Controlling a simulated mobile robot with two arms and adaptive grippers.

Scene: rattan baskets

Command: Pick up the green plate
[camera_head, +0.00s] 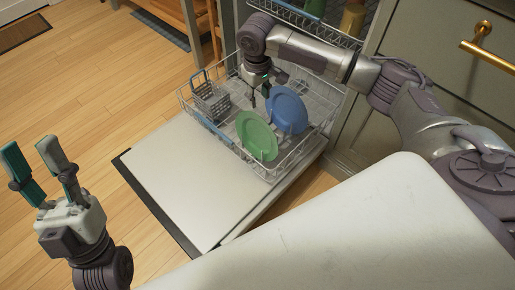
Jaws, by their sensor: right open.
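The green plate (256,136) stands tilted in the lower dishwasher rack (230,143), near its front edge. A blue plate (287,110) stands behind it and to the right, also in the rack. My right gripper (260,97) is open and points down over the rack, just above and behind the green plate, left of the blue plate. A gap shows between its fingers and the green plate's rim, though exact contact cannot be told. My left gripper (30,150) is open and empty at the far left, fingers pointing up, away from the rack.
The dishwasher door (185,170) is folded down, with the rack pulled out over it. A grey cutlery basket (211,101) sits at the rack's left. An upper rack (305,22) hangs behind. Wooden floor (100,75) lies open at left.

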